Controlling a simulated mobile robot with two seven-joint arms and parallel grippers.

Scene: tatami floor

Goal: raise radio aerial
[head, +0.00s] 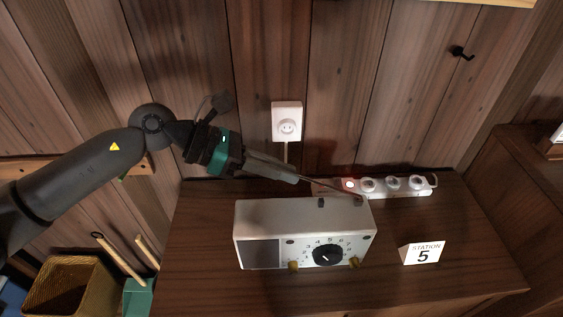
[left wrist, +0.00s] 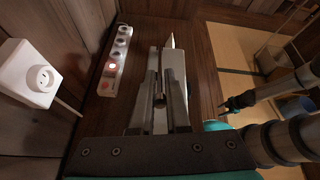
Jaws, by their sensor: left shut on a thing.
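The white radio (head: 305,230) stands on the dark wooden cabinet, its dial facing me. Its thin aerial (head: 330,190) slants from the right end of the radio's top up and left to my left gripper (head: 297,180). That gripper is shut on the aerial's free end, a little above the radio's back edge. In the left wrist view the left gripper's fingers (left wrist: 162,98) are close together, with the radio (left wrist: 173,70) beyond; they hide most of the aerial. My right gripper (left wrist: 230,104) shows small at the right of that view; its jaws are unclear.
A power strip (head: 412,186) with a red-lit switch lies behind the radio. A wall socket (head: 287,122) is above, its cord running down. A station sign (head: 422,253) stands to the right. A basket (head: 70,287) is at the lower left. The cabinet top (head: 460,275) is bare at front right.

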